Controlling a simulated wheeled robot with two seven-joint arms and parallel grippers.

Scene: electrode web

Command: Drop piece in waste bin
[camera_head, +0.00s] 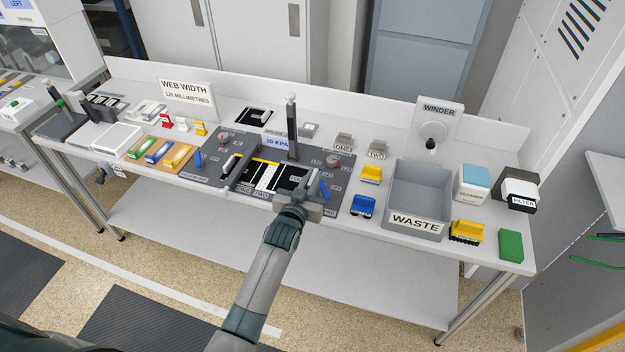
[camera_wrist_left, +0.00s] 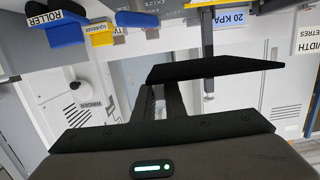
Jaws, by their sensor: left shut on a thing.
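My left gripper (camera_head: 305,192) is above the front edge of the dark fixture (camera_head: 225,176) in the middle of the bench. In the left wrist view the gripper's fingers (camera_wrist_left: 161,98) are shut on a thin, flat black piece (camera_wrist_left: 215,71), which sticks out to the right of them. In the head view a black patch (camera_head: 290,177) shows just beyond the gripper; I cannot tell there how much of it is the piece. The grey waste bin (camera_head: 418,226), labelled WASTE, stands open to the right of the gripper. My right gripper is not in view.
A blue block (camera_head: 362,206) and a yellow block (camera_head: 371,174) stand between the gripper and the bin. A dark upright lever (camera_head: 292,130) rises behind the gripper. The winder (camera_head: 437,120) is behind the bin, and the cleaner box (camera_head: 472,185) is to its right.

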